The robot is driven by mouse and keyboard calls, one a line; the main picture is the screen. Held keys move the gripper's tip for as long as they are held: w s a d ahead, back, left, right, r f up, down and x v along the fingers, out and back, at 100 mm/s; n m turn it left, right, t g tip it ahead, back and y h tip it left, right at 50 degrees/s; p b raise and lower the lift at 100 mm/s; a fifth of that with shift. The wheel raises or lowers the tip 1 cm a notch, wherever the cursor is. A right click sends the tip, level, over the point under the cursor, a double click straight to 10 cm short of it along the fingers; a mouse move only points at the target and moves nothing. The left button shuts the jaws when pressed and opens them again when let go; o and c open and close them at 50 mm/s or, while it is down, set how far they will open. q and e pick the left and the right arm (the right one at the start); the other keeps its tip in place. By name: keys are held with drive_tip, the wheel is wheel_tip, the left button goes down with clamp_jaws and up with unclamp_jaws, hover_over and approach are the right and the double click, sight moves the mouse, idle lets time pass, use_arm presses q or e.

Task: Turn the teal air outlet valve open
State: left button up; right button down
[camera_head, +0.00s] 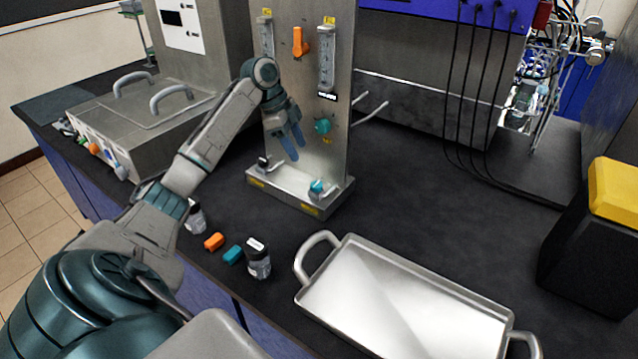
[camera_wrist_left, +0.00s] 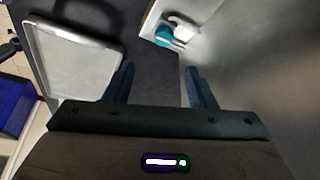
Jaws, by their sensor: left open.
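A teal valve knob (camera_head: 323,126) sits low on the right side of the upright metal panel (camera_head: 285,70). My left gripper (camera_head: 295,147) is in front of the panel, to the left of the teal knob and slightly below it, apart from it. Its blue fingers point down and are spread with nothing between them. In the left wrist view the open fingers (camera_wrist_left: 162,88) lie beside the metal panel surface (camera_wrist_left: 270,80). A teal-topped fitting (camera_wrist_left: 163,36) shows beyond them, and the panel's foot carries such a fitting (camera_head: 317,187) in the head view. My right gripper is out of view.
An orange valve (camera_head: 299,42) sits higher on the panel beside a flow gauge (camera_head: 326,58). Dark bench right of the panel is clear.

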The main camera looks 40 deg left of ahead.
sight(316, 184)
use_arm(q)
drive_tip(key=x, duration=0.3)
drive_tip(key=p+x, duration=0.1)
drive_tip(key=x, duration=0.3)
drive_tip(key=p+x, duration=0.1)
drive_tip(key=x, duration=0.3)
drive_tip(key=shift+w+a, duration=0.2)
drive_tip(key=shift+w, duration=0.1)
drive_tip(key=shift+d+f, duration=0.15)
drive_tip(key=shift+f, duration=0.3)
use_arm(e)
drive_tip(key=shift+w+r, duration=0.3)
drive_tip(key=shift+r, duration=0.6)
use_arm(q)
drive_tip(key=shift+p, duration=0.35)
drive_tip(key=c, duration=1)
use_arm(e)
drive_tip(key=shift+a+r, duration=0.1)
